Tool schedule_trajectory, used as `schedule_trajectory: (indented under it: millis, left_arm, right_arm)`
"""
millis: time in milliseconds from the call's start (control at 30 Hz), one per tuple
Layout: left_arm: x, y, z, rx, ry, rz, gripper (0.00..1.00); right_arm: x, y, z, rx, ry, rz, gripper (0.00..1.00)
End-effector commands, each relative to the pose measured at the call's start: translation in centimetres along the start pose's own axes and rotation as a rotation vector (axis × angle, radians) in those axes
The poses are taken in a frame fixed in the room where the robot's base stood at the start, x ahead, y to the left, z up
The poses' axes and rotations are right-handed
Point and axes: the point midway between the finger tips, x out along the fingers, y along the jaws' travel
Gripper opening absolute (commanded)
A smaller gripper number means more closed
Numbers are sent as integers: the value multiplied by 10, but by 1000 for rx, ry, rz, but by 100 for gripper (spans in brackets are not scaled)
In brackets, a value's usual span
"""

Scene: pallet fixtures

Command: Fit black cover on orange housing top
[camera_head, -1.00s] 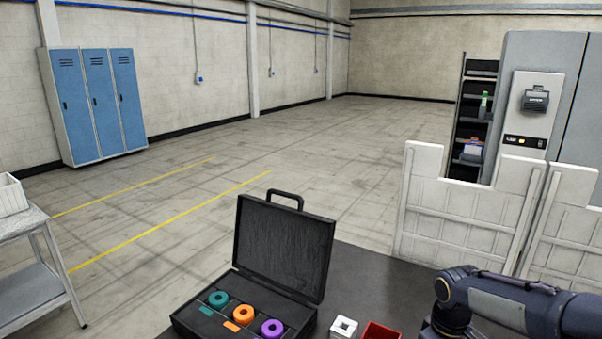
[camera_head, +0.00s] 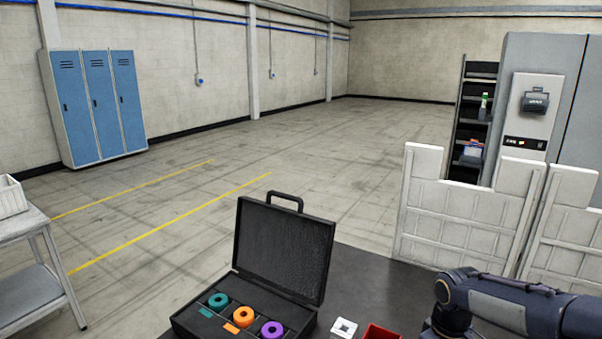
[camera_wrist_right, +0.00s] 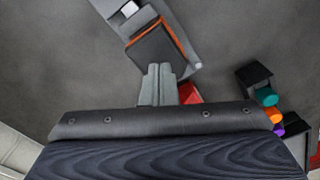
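The black cover (camera_wrist_right: 155,55) is a dark square plate in the right wrist view. An orange rim of the housing (camera_wrist_right: 174,35) shows along its upper and right edges, so the cover lies over the housing. Whether it is fully seated I cannot tell. My right gripper (camera_wrist_right: 158,72) has its two grey fingers close together, with their tips over the cover's near edge. Whether they pinch any part of it is hidden. In the head view only my right arm shows at the lower right, and the cover and housing are out of view. My left gripper is not in view.
An open black case (camera_head: 283,247) holds teal, orange and purple rings. A white block (camera_head: 344,327) and a red bin (camera_head: 381,332) stand right of it on the dark table (camera_head: 375,270). A grey fixture (camera_wrist_right: 193,45) lies around the housing. White panels (camera_head: 465,220) stand behind the table.

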Motion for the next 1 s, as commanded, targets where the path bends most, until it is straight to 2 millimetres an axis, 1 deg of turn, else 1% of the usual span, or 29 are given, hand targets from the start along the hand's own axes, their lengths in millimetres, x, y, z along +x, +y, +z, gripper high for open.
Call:
schedule_trajectory:
  millis: [533,1000]
  left_arm:
    - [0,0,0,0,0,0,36]
    - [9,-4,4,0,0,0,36]
  right_arm:
    - [1,0,0,0,0,0,0]
    - [14,0,0,0,-1,0,0]
